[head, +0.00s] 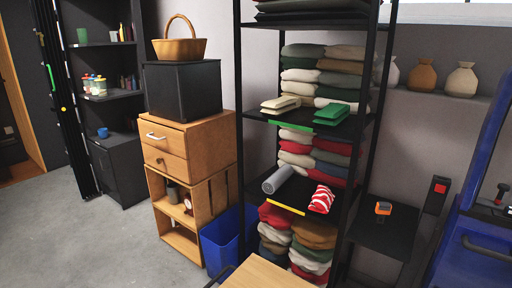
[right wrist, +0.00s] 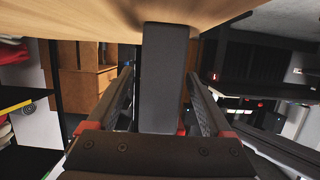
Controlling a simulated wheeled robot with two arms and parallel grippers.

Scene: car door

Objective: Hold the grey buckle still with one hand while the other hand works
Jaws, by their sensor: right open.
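No clearly grey buckle can be made out. A dark upright piece with a red square (head: 437,193) at the right of the head view has a buckle-like shape, but I cannot tell if it is the one named. A small orange-and-dark item (head: 383,208) sits on a black surface left of it. My right gripper (right wrist: 160,78) is open in the right wrist view, below a wooden tabletop. A dark grey post (right wrist: 162,85) shows between its fingers; it reaches up to the wood. I cannot tell whether the fingers touch it. My left gripper is in neither view.
A wooden tabletop (head: 265,274) is at the bottom of the head view. A black rack (head: 240,120) with folded cloths stands behind it. A blue bin (head: 222,243) and wooden cabinet (head: 215,140) are left of the rack. A blue panel (head: 460,262) fills the right edge.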

